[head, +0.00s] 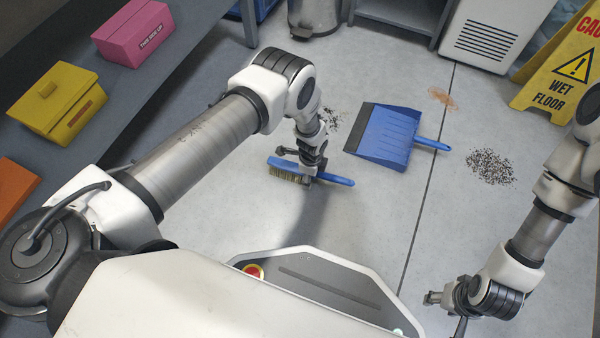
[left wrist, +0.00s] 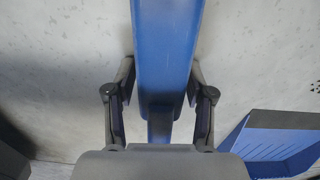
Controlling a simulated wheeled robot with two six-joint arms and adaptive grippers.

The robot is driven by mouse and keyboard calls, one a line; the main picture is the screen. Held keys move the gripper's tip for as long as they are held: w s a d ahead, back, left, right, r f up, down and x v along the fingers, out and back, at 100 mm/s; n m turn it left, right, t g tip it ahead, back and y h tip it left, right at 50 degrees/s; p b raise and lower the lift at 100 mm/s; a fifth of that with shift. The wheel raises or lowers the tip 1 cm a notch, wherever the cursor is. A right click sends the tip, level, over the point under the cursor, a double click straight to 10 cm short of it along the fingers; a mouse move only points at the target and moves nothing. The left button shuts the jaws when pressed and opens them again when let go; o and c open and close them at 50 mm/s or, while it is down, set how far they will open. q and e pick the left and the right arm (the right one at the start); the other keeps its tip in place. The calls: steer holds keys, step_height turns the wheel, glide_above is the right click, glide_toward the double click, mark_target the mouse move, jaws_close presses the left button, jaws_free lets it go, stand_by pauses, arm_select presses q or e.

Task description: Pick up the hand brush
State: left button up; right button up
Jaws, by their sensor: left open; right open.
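The hand brush (head: 334,179) is blue with pale bristles and lies on the grey floor, in the middle of the head view. My left gripper (head: 310,168) is right over it, with its fingers pointing down. In the left wrist view the blue brush (left wrist: 167,50) runs between the two open fingers of the left gripper (left wrist: 160,100), one on each side. I cannot tell whether the fingers touch it. My right gripper (head: 447,312) is at the lower right, away from the brush; its fingers are partly hidden and it holds nothing that I can see.
A blue dustpan (head: 385,137) lies right of the brush. Dark debris (head: 490,167) and an orange stain (head: 442,97) are on the floor. A yellow wet-floor sign (head: 562,65) stands at the upper right. A shelf with yellow (head: 58,102) and pink (head: 133,33) boxes is at the left.

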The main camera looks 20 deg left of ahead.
arm_select(q)
steer(key=shift+w+r, duration=0.1)
steer(key=shift+r, duration=0.05)
jaws_close()
